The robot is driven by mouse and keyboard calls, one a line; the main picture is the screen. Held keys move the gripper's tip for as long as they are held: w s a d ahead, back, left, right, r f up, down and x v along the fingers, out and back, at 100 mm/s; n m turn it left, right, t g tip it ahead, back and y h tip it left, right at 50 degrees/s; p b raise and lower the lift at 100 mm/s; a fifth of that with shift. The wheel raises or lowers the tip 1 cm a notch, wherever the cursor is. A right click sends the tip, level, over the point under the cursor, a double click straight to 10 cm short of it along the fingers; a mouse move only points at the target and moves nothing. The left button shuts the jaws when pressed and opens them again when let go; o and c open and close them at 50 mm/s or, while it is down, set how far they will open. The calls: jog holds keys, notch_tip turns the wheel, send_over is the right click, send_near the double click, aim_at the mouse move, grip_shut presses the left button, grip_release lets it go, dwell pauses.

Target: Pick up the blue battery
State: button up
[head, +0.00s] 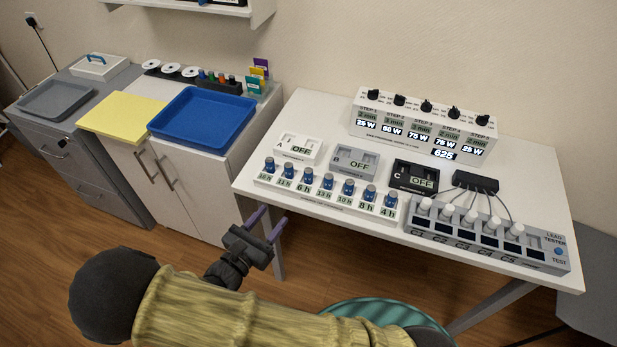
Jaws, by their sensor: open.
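Several small blue cylinders with pale tops, which look like batteries, stand upright in a row in a white rack (330,206) on the white table. The leftmost blue battery (269,166) is over a label that seems to read 10 h. The rightmost blue battery (390,200) is over a 4 h label. I cannot tell which one is meant. My gripper (267,224) is open, with two purple fingers apart and nothing between them. It is in front of and below the rack's left end, off the table's front-left edge, touching no battery.
Behind the rack are boxes A (298,149), B (354,162) and C (415,177), each showing OFF. A lead tester (487,240) with white-topped cylinders is at right. A knobbed panel (424,122) stands behind. A blue tray (203,117) lies on the left cabinet.

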aim_at(306, 174)
jog(key=shift+d, duration=0.1)
jog(key=p+x, duration=0.1)
jog(key=x, duration=1.1)
jog(key=shift+w+r, duration=0.1)
jog(key=x, duration=0.3)
jog(key=p+x, duration=0.1)
jog(key=x, duration=0.1)
jog(key=shift+d+r, duration=0.25)
jog(key=shift+r, duration=0.1)
grip_shut()
